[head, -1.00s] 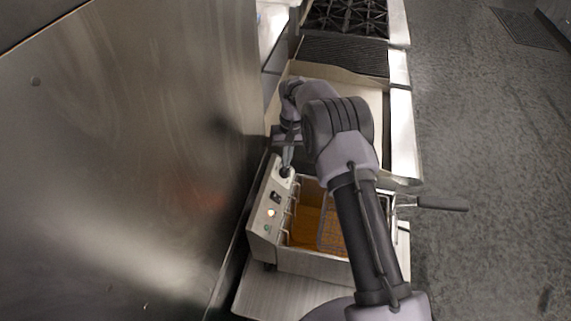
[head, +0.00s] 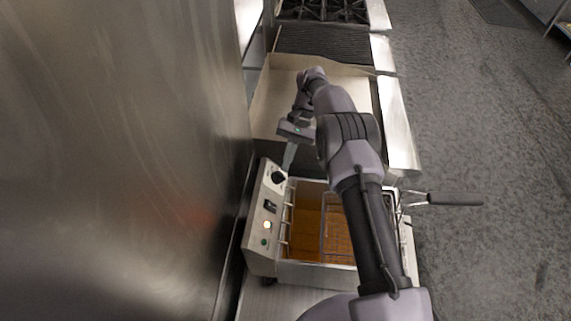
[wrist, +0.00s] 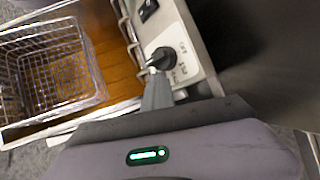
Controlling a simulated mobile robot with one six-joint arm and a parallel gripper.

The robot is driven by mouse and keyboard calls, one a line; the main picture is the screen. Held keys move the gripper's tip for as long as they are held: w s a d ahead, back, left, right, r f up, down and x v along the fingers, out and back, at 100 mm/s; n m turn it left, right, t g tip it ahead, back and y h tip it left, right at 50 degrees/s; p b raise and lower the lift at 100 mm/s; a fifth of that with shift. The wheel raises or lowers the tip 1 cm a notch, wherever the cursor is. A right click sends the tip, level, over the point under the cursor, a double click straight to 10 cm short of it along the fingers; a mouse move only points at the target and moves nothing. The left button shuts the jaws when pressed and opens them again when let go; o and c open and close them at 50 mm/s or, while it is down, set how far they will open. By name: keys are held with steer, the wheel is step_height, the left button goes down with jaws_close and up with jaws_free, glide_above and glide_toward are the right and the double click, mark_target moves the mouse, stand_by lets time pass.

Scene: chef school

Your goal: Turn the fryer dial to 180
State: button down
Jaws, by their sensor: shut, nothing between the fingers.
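The fryer dial (head: 279,177) is a round black knob at the far end of the fryer's slanted metal control panel (head: 257,222). In the wrist view the dial (wrist: 163,58) has a narrow pointer facing left, and a white label beside it with small print too blurred to read surely. My gripper (head: 289,165) is shut and empty, its fingertips just right of and beyond the dial in the head view. In the wrist view the shut fingertips (wrist: 157,80) are close beside the knob; I cannot tell whether they touch it.
A wire basket (wrist: 55,65) hangs over the orange oil, its black handle (head: 455,199) sticking out right. A black switch (head: 270,206) and lit indicator sit on the panel. A steel wall (head: 130,160) stands close on the left. A griddle and burners lie beyond.

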steer(key=shift+s+d+f+b, duration=0.2)
steer(key=shift+d+f+b, duration=0.1)
steer(key=shift+f+b, duration=0.15)
steer(key=shift+s+d+f, duration=0.1)
steer(key=shift+d+f, duration=0.05)
steer(key=shift+d, duration=0.05)
stand_by(0.3)
stand_by(0.5)
steer(key=shift+r+p, duration=0.45)
steer(key=shift+r, duration=0.75)
steer(key=s+d+r, duration=0.1)
steer(key=s+r, duration=0.1)
steer(key=s, duration=0.5)
steer(key=s+d+r, duration=0.2)
steer(key=s, duration=0.6)
steer(key=shift+s+d, duration=0.3)
